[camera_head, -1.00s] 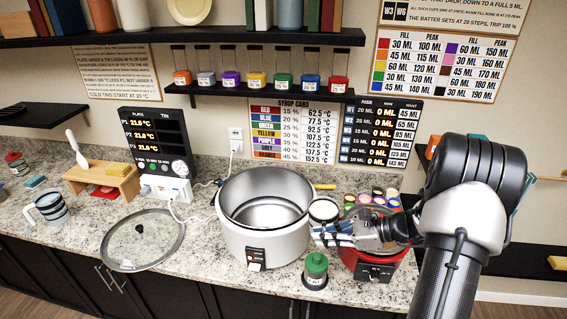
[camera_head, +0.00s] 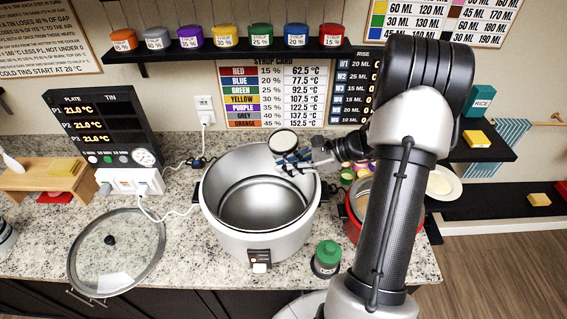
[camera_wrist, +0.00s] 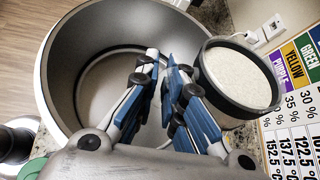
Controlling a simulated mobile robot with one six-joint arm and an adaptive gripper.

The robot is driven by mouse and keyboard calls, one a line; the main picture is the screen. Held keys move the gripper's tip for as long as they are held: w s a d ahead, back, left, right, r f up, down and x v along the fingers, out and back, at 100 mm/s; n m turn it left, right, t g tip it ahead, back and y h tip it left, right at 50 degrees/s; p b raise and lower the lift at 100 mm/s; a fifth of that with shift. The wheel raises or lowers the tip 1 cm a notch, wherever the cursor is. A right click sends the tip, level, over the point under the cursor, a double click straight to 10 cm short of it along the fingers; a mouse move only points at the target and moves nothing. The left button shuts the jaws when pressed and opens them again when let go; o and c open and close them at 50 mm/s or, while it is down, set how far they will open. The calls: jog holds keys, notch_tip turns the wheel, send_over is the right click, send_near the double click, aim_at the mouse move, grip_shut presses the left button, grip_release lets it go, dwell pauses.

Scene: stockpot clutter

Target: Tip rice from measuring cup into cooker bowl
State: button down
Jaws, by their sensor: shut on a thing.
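The measuring cup (camera_head: 283,141) is dark-rimmed and full to near the rim with white rice, which shows clearly in the wrist view (camera_wrist: 240,76). It is upright, above the back right rim of the large silver cooker. The cooker bowl (camera_head: 262,205) is wide, grey and appears empty; it also shows in the wrist view (camera_wrist: 95,75). My gripper (camera_head: 290,163) is shut on the measuring cup and reaches over the right side of the bowl. Its blue-padded fingers (camera_wrist: 164,68) show in the wrist view beside the cup; their exact contact with it is hidden.
A green-topped jar (camera_head: 327,257) stands close to the cooker's front right. A red cooker (camera_head: 351,222) is to the right, partly behind my arm. A glass lid (camera_head: 115,252) lies at left. A power strip (camera_head: 130,181) and cord lie behind it. A syrup shelf (camera_head: 240,53) hangs above.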

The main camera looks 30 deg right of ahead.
jog(key=h, duration=0.1)
jog(key=n+h, duration=0.1)
jog(key=shift+w+d+r+h+b, duration=0.15)
jog(key=shift+d+r+h+b, duration=0.1)
jog(key=shift+d+h+b, duration=0.1)
jog(key=h+b, duration=0.1)
jog(key=n+h+b, duration=0.1)
jog(key=h+b, duration=0.1)
jog(key=shift+d+f+n+g, duration=0.2)
jog(key=shift+d+n+g, duration=0.1)
jog(key=shift+d, duration=0.1)
jog(key=shift+h+b, duration=0.4)
jog(key=shift+h, duration=0.05)
jog(key=shift+d+f+n+h+b, duration=0.1)
jog(key=shift+f+n+h+b, duration=0.35)
jog(key=shift+b, duration=0.7)
jog(key=shift+d+n+h+b, duration=0.15)
jog(key=shift+h+b, duration=0.5)
jog(key=shift+b, duration=0.45)
jog(key=shift+a+f+n+h+b, duration=0.1)
jog(key=shift+f+n+h+b, duration=0.2)
jog(key=shift+h+b, duration=0.7)
